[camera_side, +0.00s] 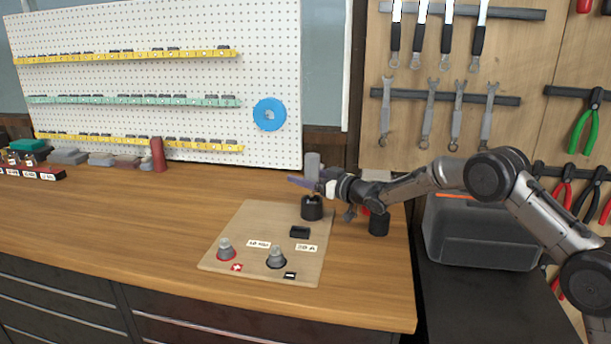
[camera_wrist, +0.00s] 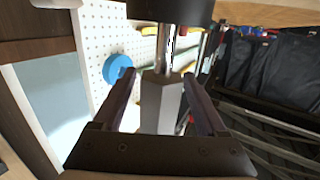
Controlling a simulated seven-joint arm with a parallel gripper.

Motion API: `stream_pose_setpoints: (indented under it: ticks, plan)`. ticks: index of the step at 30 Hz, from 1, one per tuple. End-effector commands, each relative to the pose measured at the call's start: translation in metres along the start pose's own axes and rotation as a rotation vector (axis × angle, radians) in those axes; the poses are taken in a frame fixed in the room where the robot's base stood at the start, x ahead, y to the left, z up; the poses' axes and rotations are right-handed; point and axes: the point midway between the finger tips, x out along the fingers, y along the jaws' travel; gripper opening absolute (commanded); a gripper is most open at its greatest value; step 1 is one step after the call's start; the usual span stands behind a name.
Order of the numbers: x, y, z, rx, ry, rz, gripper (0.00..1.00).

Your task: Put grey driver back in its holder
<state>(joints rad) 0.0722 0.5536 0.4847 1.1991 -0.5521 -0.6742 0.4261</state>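The grey driver (camera_side: 312,162) stands upright over the black round holder (camera_side: 312,209) at the back of the wooden board. In the wrist view its grey faceted handle (camera_wrist: 161,100) lies between my fingers, and its metal shaft (camera_wrist: 166,48) runs to the dark holder (camera_wrist: 170,10). How deep the shaft sits is hidden. My gripper (camera_side: 296,182) reaches in from the right at the lower handle. In the wrist view my gripper (camera_wrist: 160,74) straddles the handle, with visible gaps beside it, so the fingers look open around it.
The wooden board (camera_side: 235,232) carries two grey knobs (camera_side: 226,250) (camera_side: 276,258) and a black block (camera_side: 300,232). A black cylinder (camera_side: 379,224) stands under my forearm. A grey bin (camera_side: 480,235) is at the right. The counter left of the board is clear.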

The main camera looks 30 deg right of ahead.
Motion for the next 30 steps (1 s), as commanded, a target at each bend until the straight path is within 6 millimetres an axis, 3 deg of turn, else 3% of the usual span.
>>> stream_pose_setpoints:
  ticks: [9,14,30]
  plan:
    - [-0.001,0.0,0.001,0.0,-0.003,0.0,0.79]
    - [-0.011,0.0,0.0,0.001,-0.002,0.0,0.79]
    - [-0.11,0.0,-0.001,-0.001,0.001,0.001,0.79]
